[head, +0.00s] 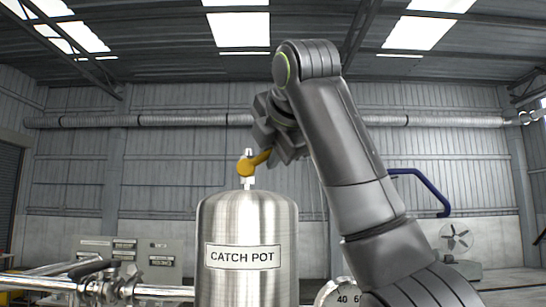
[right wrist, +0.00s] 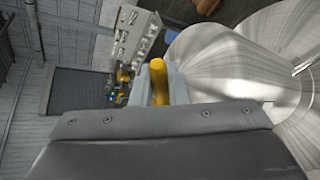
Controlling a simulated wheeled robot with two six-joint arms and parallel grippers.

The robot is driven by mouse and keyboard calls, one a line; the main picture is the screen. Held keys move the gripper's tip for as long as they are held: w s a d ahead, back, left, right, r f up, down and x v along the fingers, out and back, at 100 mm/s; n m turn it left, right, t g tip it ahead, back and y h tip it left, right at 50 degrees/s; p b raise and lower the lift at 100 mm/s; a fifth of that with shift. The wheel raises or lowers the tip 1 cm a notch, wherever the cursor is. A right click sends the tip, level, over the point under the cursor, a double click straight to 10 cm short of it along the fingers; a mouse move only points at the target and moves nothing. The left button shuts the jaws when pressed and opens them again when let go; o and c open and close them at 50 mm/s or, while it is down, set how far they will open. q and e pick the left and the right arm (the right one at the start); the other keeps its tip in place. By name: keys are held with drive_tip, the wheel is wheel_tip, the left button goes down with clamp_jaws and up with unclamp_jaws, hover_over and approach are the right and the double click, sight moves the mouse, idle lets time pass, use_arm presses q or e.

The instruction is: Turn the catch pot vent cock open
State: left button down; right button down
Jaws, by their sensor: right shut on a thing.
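The catch pot (head: 247,285) is a steel vessel with a domed top and a label reading CATCH POT, in the middle of the head view. Its vent cock stands on top on a short thin stem, with a yellow handle (head: 247,168) pointing right and slightly up. My right gripper (head: 270,152) is shut on the handle's outer end and hides that end. In the right wrist view the yellow handle (right wrist: 158,80) shows between the fingers, with the steel pot (right wrist: 225,60) at right. My left gripper is not in view.
Pipework with valves (head: 95,285) runs at the lower left, before a grey panel (head: 125,255) by the wall. A dial (head: 345,293) is partly hidden behind my right arm. A blue curved pipe (head: 430,185) and a fan (head: 456,238) are at right.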

drive_tip(key=shift+a+r+n, duration=0.1)
drive_tip(key=shift+a+n, duration=0.05)
drive_tip(key=shift+n, duration=0.15)
idle(0.4)
drive_tip(key=c, duration=1.7)
unclamp_jaws()
drive_tip(key=shift+s+r+b, duration=0.2)
drive_tip(key=shift+s+b, duration=0.2)
drive_tip(key=shift+s, duration=0.1)
drive_tip(key=b+v, duration=0.4)
drive_tip(key=v, duration=1.2)
drive_tip(key=shift+s+r+b, duration=0.15)
drive_tip(key=shift+r+b, duration=0.05)
drive_tip(key=shift+b, duration=0.15)
drive_tip(key=shift+c, duration=0.2)
